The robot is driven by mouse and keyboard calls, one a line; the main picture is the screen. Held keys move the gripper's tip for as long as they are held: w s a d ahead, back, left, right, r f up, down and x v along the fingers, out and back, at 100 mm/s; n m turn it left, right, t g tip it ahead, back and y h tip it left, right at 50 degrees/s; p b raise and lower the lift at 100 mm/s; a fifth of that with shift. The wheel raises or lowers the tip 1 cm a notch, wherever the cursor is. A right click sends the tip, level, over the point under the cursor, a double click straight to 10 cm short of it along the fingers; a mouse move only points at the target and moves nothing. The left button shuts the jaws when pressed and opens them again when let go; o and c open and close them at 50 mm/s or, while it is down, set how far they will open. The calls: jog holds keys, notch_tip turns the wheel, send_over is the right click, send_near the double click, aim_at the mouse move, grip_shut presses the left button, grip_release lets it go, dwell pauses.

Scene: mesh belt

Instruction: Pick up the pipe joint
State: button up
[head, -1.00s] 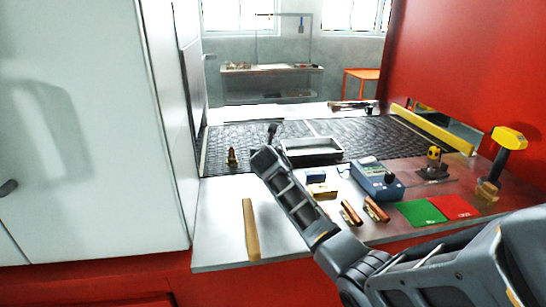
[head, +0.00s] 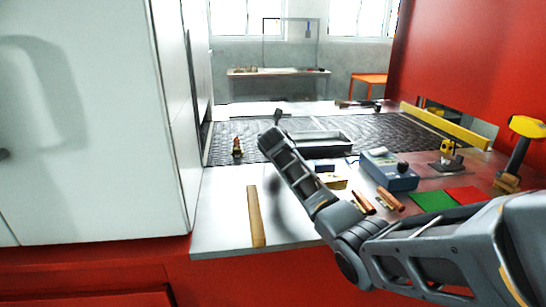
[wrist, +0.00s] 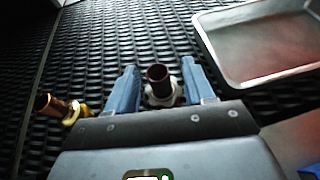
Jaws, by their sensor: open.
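In the wrist view, a pipe joint (wrist: 160,88) with a dark round open end and a silvery collar stands on the black mesh belt. My gripper (wrist: 160,68) is open, its two blue fingers on either side of this joint, with a gap on each side. I cannot tell how low the fingers are. A second fitting, brass and brown (wrist: 62,108), is on the belt to the left, outside the fingers. It also shows in the head view (head: 238,148). In the head view my arm hides the joint between the fingers.
A grey metal tray (wrist: 262,82) is right of the gripper on the belt (head: 380,131). On the front counter are a wooden bar (head: 256,216), a blue-grey device (head: 389,172) and copper-coloured pieces (head: 391,199). A white cabinet (head: 90,120) stands at left.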

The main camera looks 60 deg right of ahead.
jog(key=shift+w+d+f, duration=0.1)
jog(key=shift+w+d, duration=0.05)
jog(key=shift+d, duration=0.1)
jog(key=shift+c, duration=0.2)
grip_shut()
